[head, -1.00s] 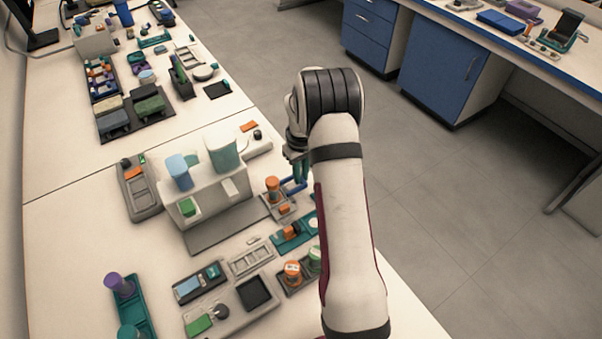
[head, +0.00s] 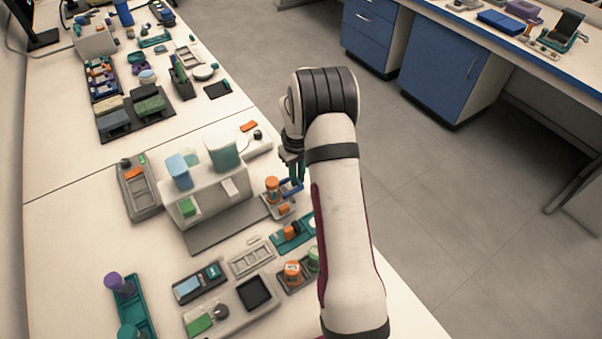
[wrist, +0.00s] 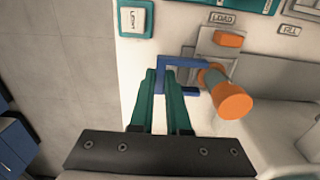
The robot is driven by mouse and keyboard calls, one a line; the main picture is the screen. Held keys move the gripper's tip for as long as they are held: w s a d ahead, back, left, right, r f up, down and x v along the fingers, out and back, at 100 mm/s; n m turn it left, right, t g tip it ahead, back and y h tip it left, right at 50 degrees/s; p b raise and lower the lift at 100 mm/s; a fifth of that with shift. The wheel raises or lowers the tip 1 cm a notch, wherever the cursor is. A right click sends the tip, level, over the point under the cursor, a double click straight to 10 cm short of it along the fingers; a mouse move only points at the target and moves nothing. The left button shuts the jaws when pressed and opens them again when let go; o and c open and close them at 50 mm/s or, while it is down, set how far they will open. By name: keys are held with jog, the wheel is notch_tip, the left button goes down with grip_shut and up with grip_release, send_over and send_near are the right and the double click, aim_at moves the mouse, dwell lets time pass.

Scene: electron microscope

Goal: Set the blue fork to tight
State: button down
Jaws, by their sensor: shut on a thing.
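The blue fork (wrist: 183,60) is a bent bracket in the wrist view. Its open side faces the orange-capped cylinder (wrist: 232,98), and its prongs lie beside the cylinder's grey-green body. My gripper (wrist: 161,73) has its teal fingers shut on the near bar of the fork, partly hiding it. In the head view, the fork (head: 291,186) shows as a small blue piece beside the cylinder (head: 272,189), below my gripper (head: 297,170). No marking for tight is readable.
An orange block (wrist: 229,39) sits on the grey holder near a LOAD label (wrist: 222,18). A white button on a teal base (wrist: 133,20) lies at upper left. Open floor lies beyond the bench edge.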

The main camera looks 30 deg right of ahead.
jog(key=a, duration=0.3)
jog(key=c, duration=0.9)
grip_release()
jog(key=shift+d, duration=0.1)
